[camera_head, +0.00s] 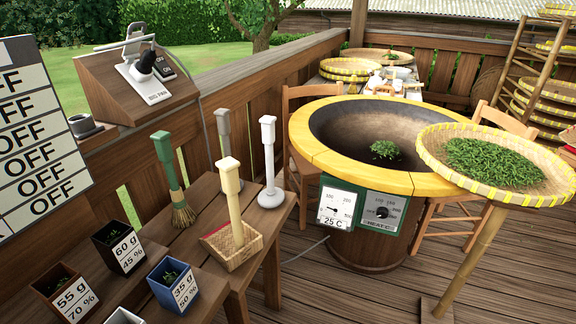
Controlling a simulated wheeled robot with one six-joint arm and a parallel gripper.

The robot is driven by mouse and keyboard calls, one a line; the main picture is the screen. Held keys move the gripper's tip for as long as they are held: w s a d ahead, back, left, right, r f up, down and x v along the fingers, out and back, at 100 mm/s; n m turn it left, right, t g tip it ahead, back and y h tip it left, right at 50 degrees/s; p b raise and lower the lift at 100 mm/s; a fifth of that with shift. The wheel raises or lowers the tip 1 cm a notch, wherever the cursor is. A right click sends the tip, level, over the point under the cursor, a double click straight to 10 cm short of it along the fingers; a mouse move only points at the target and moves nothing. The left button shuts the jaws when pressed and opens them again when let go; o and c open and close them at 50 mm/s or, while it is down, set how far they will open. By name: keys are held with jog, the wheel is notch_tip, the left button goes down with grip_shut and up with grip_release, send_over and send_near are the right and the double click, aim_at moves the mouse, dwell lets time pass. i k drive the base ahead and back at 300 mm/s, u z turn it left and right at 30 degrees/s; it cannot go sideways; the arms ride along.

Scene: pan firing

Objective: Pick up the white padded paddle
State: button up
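The white padded paddle (269,162) appears to be the white-handled tool with a rounded white foot. It stands upright at the right edge of the wooden bench, handle up. My gripper is not in view, so its position and state are not shown. Nothing visible touches the paddle. Other upright tools stand near it: a cream-handled one with a woven scoop (233,215) in front and to the left, a grey-handled one (225,132) behind and to the left, and a green-handled broom (170,178) farther left.
Cups with labels, such as the blue one (172,286), stand on the near part of the bench (205,255). A large yellow-rimmed pan (308,148) with a green clump inside is to the right. A raised basket of leaves (440,165) and a railing (200,110) bound the area.

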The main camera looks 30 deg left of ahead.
aim_at(271, 197)
jog(key=i, duration=0.8)
jog(key=u, duration=2.7)
jog(key=i, duration=0.5)
